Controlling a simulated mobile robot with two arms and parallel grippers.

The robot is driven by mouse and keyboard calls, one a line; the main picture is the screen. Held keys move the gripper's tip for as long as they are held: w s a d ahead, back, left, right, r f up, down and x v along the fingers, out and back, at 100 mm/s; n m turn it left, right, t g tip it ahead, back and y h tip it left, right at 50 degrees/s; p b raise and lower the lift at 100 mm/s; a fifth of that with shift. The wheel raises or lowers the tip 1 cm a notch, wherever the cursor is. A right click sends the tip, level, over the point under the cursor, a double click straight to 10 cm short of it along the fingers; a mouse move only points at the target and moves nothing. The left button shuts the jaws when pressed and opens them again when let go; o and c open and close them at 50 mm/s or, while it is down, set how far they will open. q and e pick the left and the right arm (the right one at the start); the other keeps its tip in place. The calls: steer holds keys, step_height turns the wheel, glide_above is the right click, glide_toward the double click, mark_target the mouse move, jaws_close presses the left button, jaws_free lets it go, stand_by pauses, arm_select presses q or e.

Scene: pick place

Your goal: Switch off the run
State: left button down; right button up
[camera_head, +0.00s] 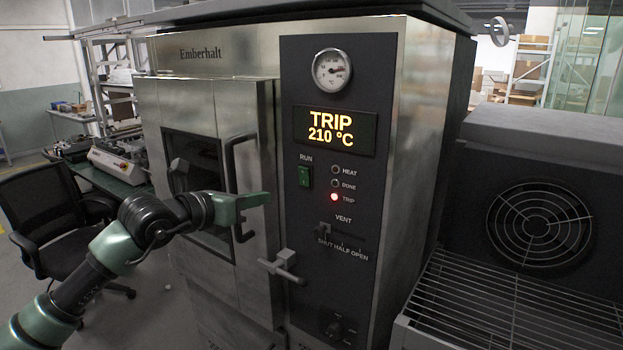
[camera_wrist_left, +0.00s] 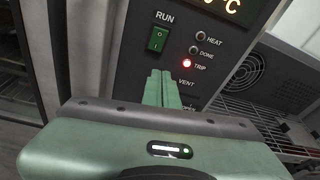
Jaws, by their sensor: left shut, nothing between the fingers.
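The green RUN rocker switch (camera_head: 305,176) sits on the dark control panel (camera_head: 300,100) of the steel oven, under the RUN label. It also shows in the left wrist view (camera_wrist_left: 158,39), up and a little left of my fingertips. Which way the rocker is pressed I cannot tell for sure. My left gripper (camera_head: 266,197) is shut and empty, in front of the oven, left of and a little below the switch in the head view. In the left wrist view its two green fingers (camera_wrist_left: 161,88) lie together, pointing at the panel. My right gripper is in neither view.
The display (camera_head: 335,131) reads TRIP 210 °C, and the red TRIP lamp (camera_head: 334,197) is lit. A vent slider (camera_head: 323,231), door handle (camera_head: 241,188) and protruding door latch (camera_head: 282,266) are near my gripper. A wire rack (camera_head: 500,310) with a fan stands right.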

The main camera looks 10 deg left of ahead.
arm_select(q)
steer(key=r, duration=0.2)
steer(key=r+m+y, duration=0.1)
steer(key=shift+s+a+t, duration=0.25)
steer(key=shift+s+t, duration=0.05)
steer(key=shift+s, duration=0.1)
steer(key=shift+w+r, duration=0.1)
steer(key=p, duration=0.8)
glide_toward(303, 171)
steer(key=x, duration=0.5)
steer(key=shift+w, duration=0.2)
steer(key=shift+w+d, duration=0.3)
steer(key=shift+w, duration=0.3)
